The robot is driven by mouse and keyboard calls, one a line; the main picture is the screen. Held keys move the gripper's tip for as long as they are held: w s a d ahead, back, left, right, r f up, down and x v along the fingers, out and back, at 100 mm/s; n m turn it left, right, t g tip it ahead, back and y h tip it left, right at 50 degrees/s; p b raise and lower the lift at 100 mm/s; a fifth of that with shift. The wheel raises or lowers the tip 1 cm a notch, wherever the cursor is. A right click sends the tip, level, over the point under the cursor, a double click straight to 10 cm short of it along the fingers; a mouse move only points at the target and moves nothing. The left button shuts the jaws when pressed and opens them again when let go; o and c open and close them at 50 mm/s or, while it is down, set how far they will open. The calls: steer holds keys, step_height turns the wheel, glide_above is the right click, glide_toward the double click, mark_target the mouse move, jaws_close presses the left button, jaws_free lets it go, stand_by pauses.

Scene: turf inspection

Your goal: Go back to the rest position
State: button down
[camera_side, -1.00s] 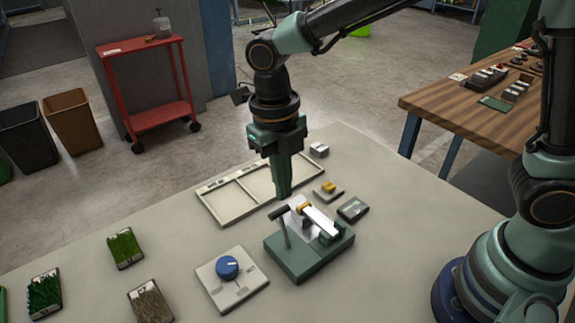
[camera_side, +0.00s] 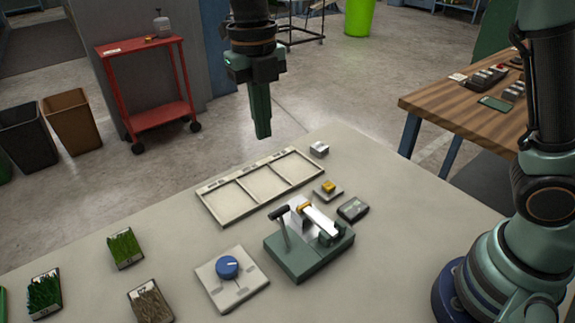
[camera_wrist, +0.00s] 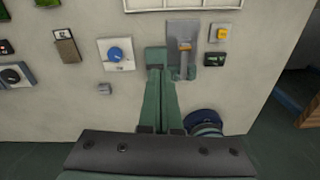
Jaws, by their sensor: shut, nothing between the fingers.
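My gripper (camera_side: 262,134) is shut and empty. In the side view it points straight down, high above the far edge of the table (camera_side: 160,215), clear of everything on it. In the wrist view the closed fingers of my gripper (camera_wrist: 155,60) show at the centre, with the tabletop far below. The fingers partly cover the view of the green fixture (camera_wrist: 207,72) there.
An empty three-part tray (camera_side: 222,214), a blue dial (camera_side: 228,267), a yellow button block (camera_side: 328,188), a dark display (camera_side: 353,209) and grass samples (camera_side: 124,247) lie on the table. A red cart (camera_side: 150,118) and a wooden bench (camera_side: 450,108) stand beyond. The air around my gripper is clear.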

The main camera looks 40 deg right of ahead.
steer(key=s+d+m+t, duration=0.2)
steer(key=d+m, duration=0.4)
steer(key=m, duration=0.5)
steer(key=s+d+m+t, duration=0.2)
steer(key=s+d+m, duration=0.3)
steer(key=m, duration=0.7)
steer(key=s+d+m+t, duration=0.2)
steer(key=s+d+m, duration=0.2)
steer(key=d+m, duration=0.3)
steer(key=r+m, duration=0.1)
steer(key=m, duration=0.3)
